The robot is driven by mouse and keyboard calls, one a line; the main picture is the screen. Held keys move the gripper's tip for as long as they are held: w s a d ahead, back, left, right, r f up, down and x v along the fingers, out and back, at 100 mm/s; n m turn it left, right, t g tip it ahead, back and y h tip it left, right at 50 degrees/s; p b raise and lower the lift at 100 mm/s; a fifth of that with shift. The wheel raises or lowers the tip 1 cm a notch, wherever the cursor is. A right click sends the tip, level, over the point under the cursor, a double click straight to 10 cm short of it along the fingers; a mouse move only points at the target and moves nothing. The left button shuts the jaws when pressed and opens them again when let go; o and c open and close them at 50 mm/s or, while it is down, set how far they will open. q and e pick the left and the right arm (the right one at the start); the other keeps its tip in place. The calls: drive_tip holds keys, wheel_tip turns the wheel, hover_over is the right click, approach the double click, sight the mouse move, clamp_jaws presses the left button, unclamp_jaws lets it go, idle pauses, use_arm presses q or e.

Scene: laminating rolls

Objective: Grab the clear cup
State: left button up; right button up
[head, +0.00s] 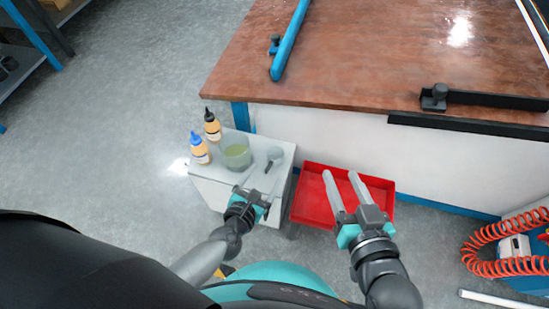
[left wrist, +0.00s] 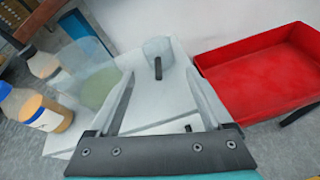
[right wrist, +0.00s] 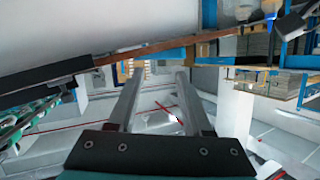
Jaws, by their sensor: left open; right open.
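The clear cup (head: 236,151) stands upright on a small white cabinet, with greenish liquid low inside. In the left wrist view the clear cup (left wrist: 92,72) is large and see-through, left of the fingers. My left gripper (head: 264,172) is open and empty over the cabinet, to the near right of the cup and apart from it. Its fingers (left wrist: 160,75) point across the cabinet top. My right gripper (head: 340,174) is open and empty above the red tray. In the right wrist view its fingers (right wrist: 160,71) hold nothing, and no cup shows there.
Two bottles, one black-capped (head: 212,127) and one blue-capped (head: 199,150), stand left of the cup. A small grey item with a handle (head: 274,156) lies right of it. The cabinet (head: 213,188) adjoins a red tray (head: 305,206). A brown-topped workbench (head: 350,60) stands behind.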

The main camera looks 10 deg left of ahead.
sight(267, 170)
use_arm(q)
drive_tip(key=b+x, duration=0.1)
drive_tip(key=x, duration=0.1)
drive_tip(key=shift+w+f, duration=0.1)
drive_tip(key=shift+w, duration=0.25)
drive_tip(key=shift+x, duration=1.05)
use_arm(e)
drive_tip(key=shift+s+a+r+m+t+y, duration=0.25)
drive_tip(key=shift+a+r+t, duration=0.2)
drive_tip(key=shift+t, duration=0.3)
drive_tip(key=shift+s+a+r+m+t+y, duration=0.15)
drive_tip(key=shift+s+a+r+t+y, duration=0.25)
drive_tip(key=shift+t, duration=0.35)
drive_tip(key=shift+w+d, duration=0.1)
use_arm(q)
clamp_jaws()
